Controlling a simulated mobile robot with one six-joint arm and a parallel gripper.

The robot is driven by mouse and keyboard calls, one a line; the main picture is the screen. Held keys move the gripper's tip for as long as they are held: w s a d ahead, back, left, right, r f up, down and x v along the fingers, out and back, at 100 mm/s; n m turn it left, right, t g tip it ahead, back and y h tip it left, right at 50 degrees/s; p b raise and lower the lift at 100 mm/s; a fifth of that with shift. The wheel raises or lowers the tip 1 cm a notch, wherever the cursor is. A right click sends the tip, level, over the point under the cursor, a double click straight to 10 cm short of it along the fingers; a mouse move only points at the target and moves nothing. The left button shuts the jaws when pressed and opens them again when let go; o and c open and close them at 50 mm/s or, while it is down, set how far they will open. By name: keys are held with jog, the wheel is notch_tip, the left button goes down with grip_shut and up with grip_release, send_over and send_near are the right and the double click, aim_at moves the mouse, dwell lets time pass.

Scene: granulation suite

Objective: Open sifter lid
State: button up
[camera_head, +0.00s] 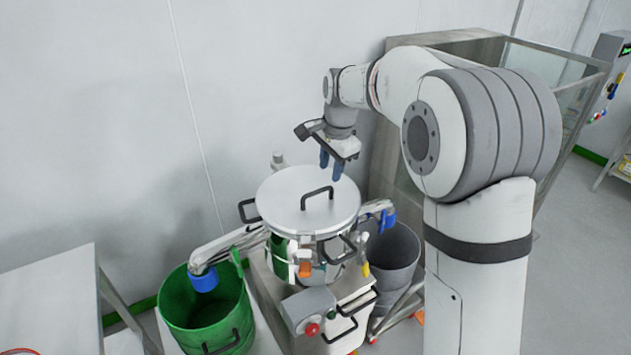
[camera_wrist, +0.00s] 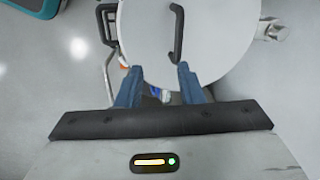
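The sifter lid (camera_head: 290,205) is a round light-grey disc lying flat on top of the sifter (camera_head: 318,268). A black bar handle (camera_head: 317,196) stands on the lid. My gripper (camera_head: 331,172) is above the lid's back right edge, pointing down, with its blue fingers apart and nothing between them. In the wrist view the lid (camera_wrist: 225,40) fills the upper right. Its handle (camera_wrist: 177,35) is just beyond the fingertips of my gripper (camera_wrist: 160,72), apart from them. The lower part of the sifter is partly hidden by the lid.
A green bin (camera_head: 205,312) stands under the left spout, and a grey bin (camera_head: 393,250) stands right of the sifter. A red knob (camera_head: 312,329) is on the front. A metal-framed cabinet (camera_head: 395,150) stands behind my arm. A pale table (camera_head: 50,290) is at lower left.

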aim_at(317, 192)
jog(key=shift+m, duration=0.5)
jog(key=w+a+f, duration=0.1)
jog(key=f, duration=0.2)
jog(key=w+a+f, duration=0.1)
jog(key=f, duration=0.2)
jog(key=w+a+f+p, duration=0.1)
jog(key=f, duration=0.2)
jog(key=shift+w+a+f, duration=0.2)
jog(key=shift+w, duration=0.15)
jog(key=shift+c, duration=0.4)
grip_shut()
